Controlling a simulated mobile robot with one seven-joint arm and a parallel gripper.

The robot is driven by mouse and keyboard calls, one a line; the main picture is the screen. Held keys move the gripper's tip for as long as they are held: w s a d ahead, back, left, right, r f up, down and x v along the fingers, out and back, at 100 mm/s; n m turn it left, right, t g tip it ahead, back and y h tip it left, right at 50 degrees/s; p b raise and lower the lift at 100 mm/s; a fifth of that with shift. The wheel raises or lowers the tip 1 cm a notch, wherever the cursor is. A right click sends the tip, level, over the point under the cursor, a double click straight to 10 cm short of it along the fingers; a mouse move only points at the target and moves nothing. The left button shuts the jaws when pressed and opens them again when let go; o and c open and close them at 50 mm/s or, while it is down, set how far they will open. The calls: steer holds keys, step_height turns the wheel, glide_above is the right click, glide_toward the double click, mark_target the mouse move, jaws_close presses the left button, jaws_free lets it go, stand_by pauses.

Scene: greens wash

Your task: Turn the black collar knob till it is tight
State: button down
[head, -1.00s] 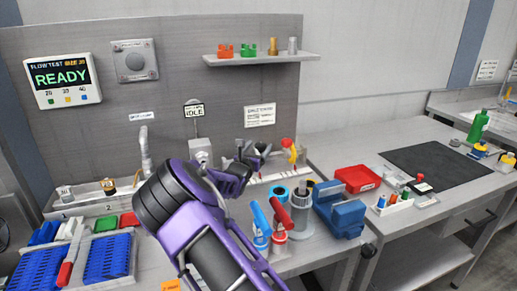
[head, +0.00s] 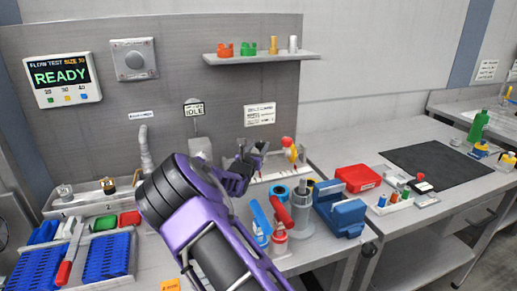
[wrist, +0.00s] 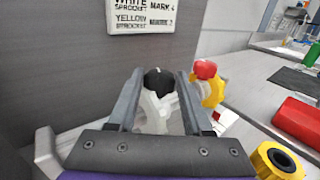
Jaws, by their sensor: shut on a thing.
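The black collar knob (wrist: 158,82) is in the middle of the wrist view, on top of a pale, branched fitting (wrist: 160,108). My gripper (wrist: 158,90) has one finger on each side of the knob and is shut on it. In the head view my gripper (head: 250,150) is at the back of the bench, in front of the grey wall panel. There its fingers largely hide the knob. How tight the knob sits cannot be told.
The black mat (head: 435,165) is clear.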

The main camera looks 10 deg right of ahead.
steer(key=shift+d+n+t+y+b, duration=0.15)
steer(key=shift+n+t+y+b, duration=0.3)
steer(key=shift+n+y, duration=0.4)
steer(key=shift+c, duration=1.6)
jaws_free()
steer(key=shift+m, duration=0.25)
step_height(320, 180, up, 10)
steer(key=p, duration=0.1)
steer(key=shift+s, duration=0.1)
